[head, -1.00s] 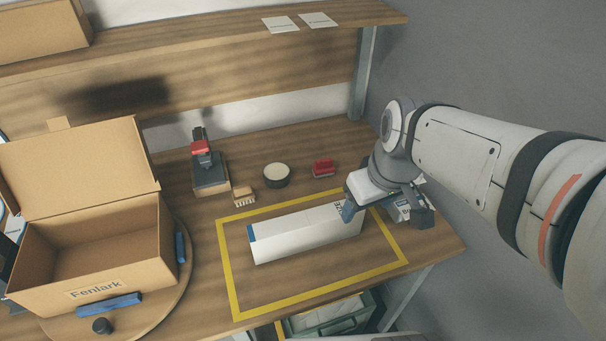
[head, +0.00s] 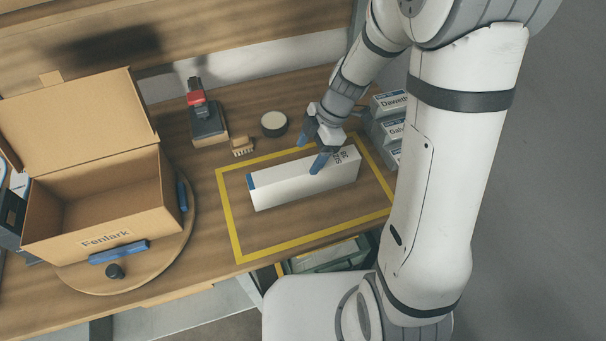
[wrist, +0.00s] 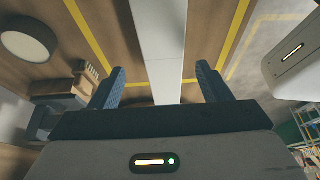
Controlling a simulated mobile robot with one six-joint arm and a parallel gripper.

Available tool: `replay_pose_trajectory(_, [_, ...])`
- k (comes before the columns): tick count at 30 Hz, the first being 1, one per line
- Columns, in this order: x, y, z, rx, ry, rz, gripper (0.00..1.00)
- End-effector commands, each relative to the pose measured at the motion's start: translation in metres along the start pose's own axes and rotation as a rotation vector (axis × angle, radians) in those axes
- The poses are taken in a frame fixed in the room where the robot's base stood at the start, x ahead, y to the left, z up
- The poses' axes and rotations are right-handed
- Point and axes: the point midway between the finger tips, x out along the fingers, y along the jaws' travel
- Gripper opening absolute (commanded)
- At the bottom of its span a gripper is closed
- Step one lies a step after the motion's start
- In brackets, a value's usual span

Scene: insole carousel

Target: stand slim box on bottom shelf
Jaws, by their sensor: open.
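The slim box (head: 300,179) is long and white with a blue end. It lies flat inside the yellow outline on the table in the head view. In the wrist view the slim box (wrist: 161,45) runs away from me between the fingers. My gripper (head: 327,150) is open above the right part of the box, and its blue fingers point down. In the wrist view my gripper (wrist: 160,88) has one finger on each side of the box, with a gap to both. I cannot tell how far the fingertips are above the table. No bottom shelf can be made out for sure.
An open Fenlark carton (head: 105,205) sits on a round turntable (head: 165,270) at the left. A red-and-black tool (head: 205,115), a brush (head: 242,147) and a round tin (head: 274,124) stand behind the outline. Several labelled boxes (head: 389,117) are at the right, close to my arm.

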Motion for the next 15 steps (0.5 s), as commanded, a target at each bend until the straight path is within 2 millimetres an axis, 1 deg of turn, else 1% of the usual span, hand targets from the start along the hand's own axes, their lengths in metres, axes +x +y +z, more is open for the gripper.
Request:
replay_pose_trajectory(1, [0.005,-0.001,0.0,0.001,0.0,-0.004,0.71])
replay_pose_trajectory(5, [0.017,-0.003,0.002,0.004,0.0,-0.005,0.71])
replay_pose_trajectory(10, [0.038,-0.007,0.007,0.006,-0.001,-0.005,0.71])
replay_pose_trajectory(12, [0.048,-0.007,0.007,0.004,0.0,-0.004,0.71])
replay_pose_trajectory(15, [0.057,-0.007,0.007,0.003,-0.001,-0.002,0.71])
